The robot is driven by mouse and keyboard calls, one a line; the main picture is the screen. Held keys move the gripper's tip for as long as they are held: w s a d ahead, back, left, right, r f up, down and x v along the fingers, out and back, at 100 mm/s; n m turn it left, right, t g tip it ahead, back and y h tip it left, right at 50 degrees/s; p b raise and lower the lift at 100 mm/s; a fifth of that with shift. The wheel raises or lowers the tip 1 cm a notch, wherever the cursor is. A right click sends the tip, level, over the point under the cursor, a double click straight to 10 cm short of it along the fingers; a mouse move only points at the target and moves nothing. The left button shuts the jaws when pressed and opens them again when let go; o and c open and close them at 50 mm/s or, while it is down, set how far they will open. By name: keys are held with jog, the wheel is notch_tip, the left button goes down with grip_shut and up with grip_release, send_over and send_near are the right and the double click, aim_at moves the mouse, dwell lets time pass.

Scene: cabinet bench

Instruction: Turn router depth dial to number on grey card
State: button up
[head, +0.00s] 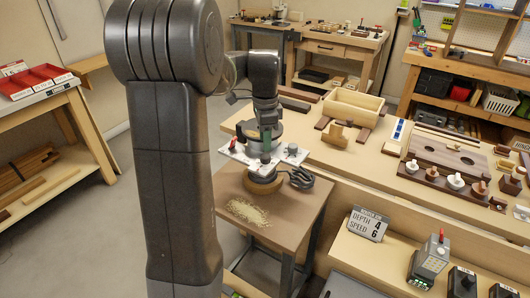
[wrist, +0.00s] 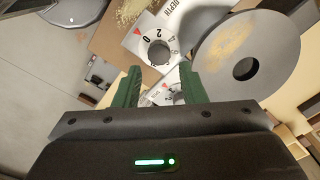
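The grey card (head: 367,224) stands on the near bench in the head view and reads DEPTH 4, SPEED 6. The router (head: 264,180) stands on a small table, with a white plate on top. In the wrist view the depth dial (wrist: 158,52) is a round dial with a grey centre, beside the word DEPTH; 2 and 0 are readable, and a red mark sits beside it. A second dial (wrist: 165,95) shows partly between my fingers. My gripper (wrist: 159,69) is open, its green fingers apart. Whether it touches either dial cannot be told. In the head view my gripper (head: 266,141) is over the plate.
Sawdust (head: 248,212) and a black cable (head: 301,178) lie on the router table. The long bench on the right holds a wooden box (head: 352,106) and a board with knobs (head: 447,160). A grey device (head: 431,258) stands right of the card.

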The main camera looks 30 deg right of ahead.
aim_at(265, 156)
jog(key=shift+f, duration=2.7)
jog(key=c, duration=0.7)
